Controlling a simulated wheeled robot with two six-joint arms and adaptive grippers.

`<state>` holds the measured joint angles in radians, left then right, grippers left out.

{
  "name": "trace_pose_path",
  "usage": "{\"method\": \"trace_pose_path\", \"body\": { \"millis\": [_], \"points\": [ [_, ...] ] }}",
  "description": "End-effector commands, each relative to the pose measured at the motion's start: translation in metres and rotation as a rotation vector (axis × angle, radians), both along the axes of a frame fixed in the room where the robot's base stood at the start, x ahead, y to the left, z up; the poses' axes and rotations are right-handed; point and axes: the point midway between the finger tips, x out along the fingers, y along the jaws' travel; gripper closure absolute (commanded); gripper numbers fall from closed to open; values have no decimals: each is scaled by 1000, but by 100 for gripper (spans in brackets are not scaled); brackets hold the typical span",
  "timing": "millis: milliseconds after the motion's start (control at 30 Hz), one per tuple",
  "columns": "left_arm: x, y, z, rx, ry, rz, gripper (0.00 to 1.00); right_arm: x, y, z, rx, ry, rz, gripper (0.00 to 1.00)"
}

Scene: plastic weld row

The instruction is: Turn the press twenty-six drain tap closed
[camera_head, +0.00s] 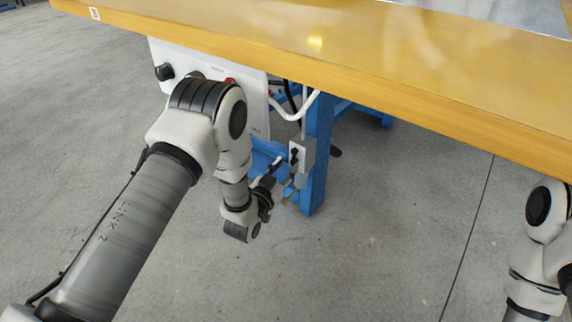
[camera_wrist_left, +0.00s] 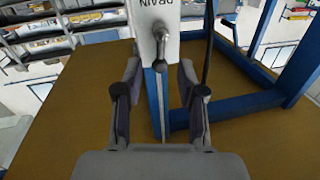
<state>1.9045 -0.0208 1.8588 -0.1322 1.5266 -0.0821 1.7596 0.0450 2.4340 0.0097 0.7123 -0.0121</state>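In the left wrist view, which is upside down, the drain tap (camera_wrist_left: 160,32) is a grey metal hub on a white plate (camera_wrist_left: 172,12) marked DRAIN. Its short lever (camera_wrist_left: 160,52) ends in a dark tip and lies along the line of a thin pipe (camera_wrist_left: 163,120). My left gripper (camera_wrist_left: 159,66) is open, one finger on each side of the lever tip, with gaps visible. In the head view the tap's plate (camera_head: 298,155) sits on a blue table leg, and my left gripper (camera_head: 288,188) is small beside it. My right gripper is outside the frame.
The wooden tabletop (camera_head: 350,65) overhangs the tap. A white control box (camera_head: 257,107) with knobs hangs under it, partly behind my left arm. The blue leg (camera_head: 318,150) and a loop of white hose (camera_head: 305,104) are close by. The grey floor (camera_head: 400,220) is clear.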

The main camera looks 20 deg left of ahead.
Motion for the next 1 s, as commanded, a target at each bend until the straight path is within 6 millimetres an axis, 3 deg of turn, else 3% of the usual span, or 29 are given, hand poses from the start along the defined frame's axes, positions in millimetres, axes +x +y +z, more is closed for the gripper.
{"method": "trace_pose_path", "body": {
  "millis": [33, 200, 467, 600, 833, 1000],
  "points": [
    [10, -2, -6, 0, -4, 0, 61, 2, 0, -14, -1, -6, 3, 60],
    [34, -5, -4, -1, -2, 0, 61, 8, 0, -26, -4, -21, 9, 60],
    [39, -6, 0, -2, 1, 0, 61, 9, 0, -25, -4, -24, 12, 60],
    [38, -6, 0, -2, 1, 1, 100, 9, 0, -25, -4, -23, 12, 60],
    [39, -5, 1, -6, 0, 1, 100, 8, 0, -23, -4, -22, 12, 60],
    [40, -3, 7, -83, 27, 1, 100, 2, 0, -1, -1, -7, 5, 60]
  ]
}}
